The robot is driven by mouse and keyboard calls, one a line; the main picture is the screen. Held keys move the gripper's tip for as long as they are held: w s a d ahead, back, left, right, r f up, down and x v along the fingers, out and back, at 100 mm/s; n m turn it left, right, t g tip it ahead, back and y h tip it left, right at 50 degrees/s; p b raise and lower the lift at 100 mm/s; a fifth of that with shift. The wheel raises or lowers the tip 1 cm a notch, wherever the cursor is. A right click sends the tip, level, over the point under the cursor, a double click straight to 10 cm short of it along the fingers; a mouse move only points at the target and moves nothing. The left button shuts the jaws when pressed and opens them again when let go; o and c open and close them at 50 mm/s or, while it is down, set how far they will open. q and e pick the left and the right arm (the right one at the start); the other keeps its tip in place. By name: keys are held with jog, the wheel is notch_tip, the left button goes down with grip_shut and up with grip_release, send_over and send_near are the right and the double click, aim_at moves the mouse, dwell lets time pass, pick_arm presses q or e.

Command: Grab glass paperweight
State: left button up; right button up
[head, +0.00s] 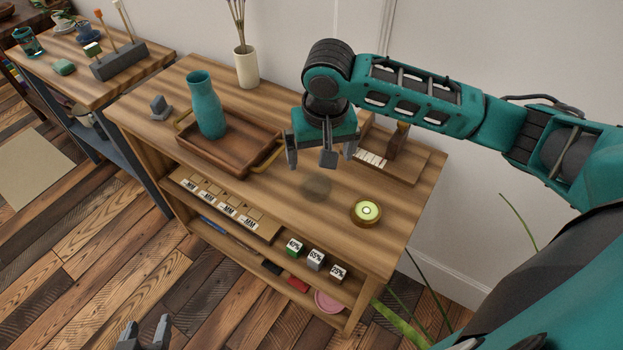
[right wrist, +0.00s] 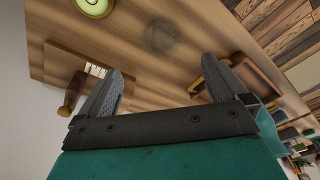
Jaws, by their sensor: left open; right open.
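The glass paperweight (head: 317,187) looks like a dim, see-through round lump on the wooden shelf top, between the tray and a round green-faced object. It also shows in the right wrist view (right wrist: 161,37), ahead of the fingertips. My right gripper (head: 318,160) is open and empty, above the shelf top and slightly behind the paperweight, apart from it. In the right wrist view its spread fingers (right wrist: 163,78) have nothing between them. My left gripper (head: 145,333) is open and empty, low over the floor at the bottom edge of the head view.
A wooden tray (head: 205,155) with a teal vase (head: 207,105) stands left of my right gripper. The round green-faced object (head: 366,211) sits right of the paperweight. A wooden stand (head: 392,160) and a white vase (head: 246,68) are behind.

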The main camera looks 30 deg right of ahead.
send_over(316, 184)
jog(key=s, duration=0.1)
notch_tip(316, 184, down, 5)
jog(key=shift+s+r+b, duration=0.1)
jog(key=shift+b, duration=0.3)
jog(key=f, duration=0.3)
jog(key=w+f+b, duration=0.1)
jog(key=f, duration=0.1)
jog(key=shift+f, duration=0.35)
pick_arm(q)
notch_tip(316, 184, down, 2)
jog(key=shift+f, duration=0.2)
jog(key=shift+d, duration=0.1)
pick_arm(e)
jog(key=shift+c, duration=0.3)
jog(key=c, duration=0.6)
pick_arm(q)
jog(key=shift+s+f, duration=0.1)
jog(key=shift+s, duration=0.15)
pick_arm(e)
jog(key=c, duration=0.6)
